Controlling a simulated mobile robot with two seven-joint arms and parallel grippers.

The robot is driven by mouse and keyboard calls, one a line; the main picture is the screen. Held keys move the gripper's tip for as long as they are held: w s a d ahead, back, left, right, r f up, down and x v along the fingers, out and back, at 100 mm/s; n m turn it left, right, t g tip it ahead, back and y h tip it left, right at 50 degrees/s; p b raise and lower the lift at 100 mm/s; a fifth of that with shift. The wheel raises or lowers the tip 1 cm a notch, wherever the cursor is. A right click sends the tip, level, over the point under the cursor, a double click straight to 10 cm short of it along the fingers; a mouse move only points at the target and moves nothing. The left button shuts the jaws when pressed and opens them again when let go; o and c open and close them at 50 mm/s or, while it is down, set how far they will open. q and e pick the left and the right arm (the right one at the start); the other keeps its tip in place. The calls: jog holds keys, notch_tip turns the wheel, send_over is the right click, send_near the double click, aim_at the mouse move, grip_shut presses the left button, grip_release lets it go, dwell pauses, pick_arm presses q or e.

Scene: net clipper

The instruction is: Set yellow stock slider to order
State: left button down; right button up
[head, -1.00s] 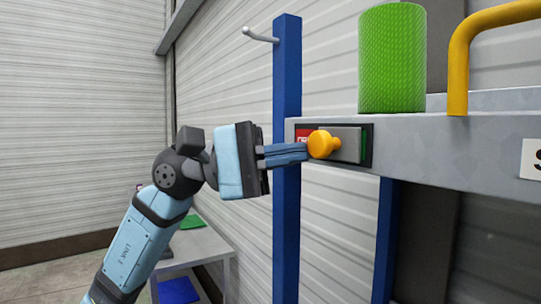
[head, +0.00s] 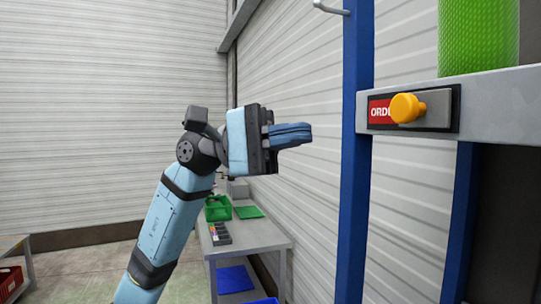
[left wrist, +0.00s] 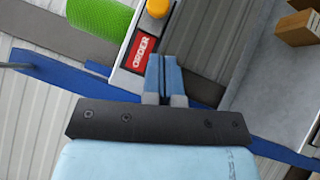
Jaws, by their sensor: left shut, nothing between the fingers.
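The stock slider has a round yellow knob (head: 406,108) on a grey plate (head: 440,108), set in a dark frame on the shelf's front edge. A red label (head: 379,110) shows to the left of the knob, its word partly covered by the knob. In the left wrist view the label (left wrist: 139,49) reads ORDER and the yellow knob (left wrist: 157,8) is at the top edge. No green shows in the slot. My left gripper (head: 308,133) is shut and empty, to the left of the slider and apart from it. My right gripper is not in view.
A blue upright post (head: 357,190) with a metal hook (head: 330,8) stands between my left gripper and the slider. A green roll (head: 478,38) stands on the shelf. A low grey table (head: 262,236) with a green bin (head: 217,208) is behind my arm.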

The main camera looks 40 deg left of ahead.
pick_arm(q)
jog(key=b+v, duration=0.1)
jog(key=v, duration=0.3)
dwell(0.5)
